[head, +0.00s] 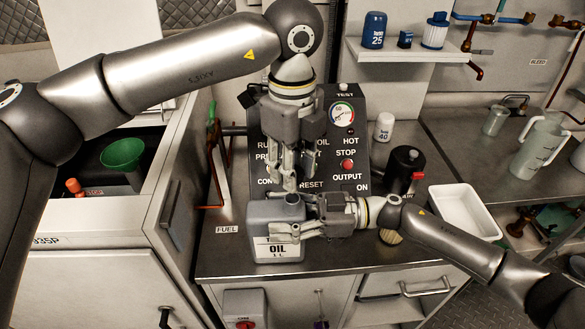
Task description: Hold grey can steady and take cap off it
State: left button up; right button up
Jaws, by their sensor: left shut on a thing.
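The grey can (276,213), labelled oil, stands upright on the metal counter, in front of the black control panel. My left gripper (289,184) points straight down at the can's top from above. It is shut at the cap, which is mostly hidden between its fingers; I cannot tell whether the cap still sits on the neck. My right gripper (288,217) reaches in from the right at the can's upper part. One finger lies across the can's front; the other is hard to make out, so its closing is unclear.
The control panel (335,120) with gauge stands close behind. A black canister (405,168), a white filter (384,127) and a white tray (466,208) are to the right. A green funnel (122,154) is in the left recess. The counter's front edge is just before the can.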

jog(key=o, duration=0.4)
jog(key=shift+d, duration=0.1)
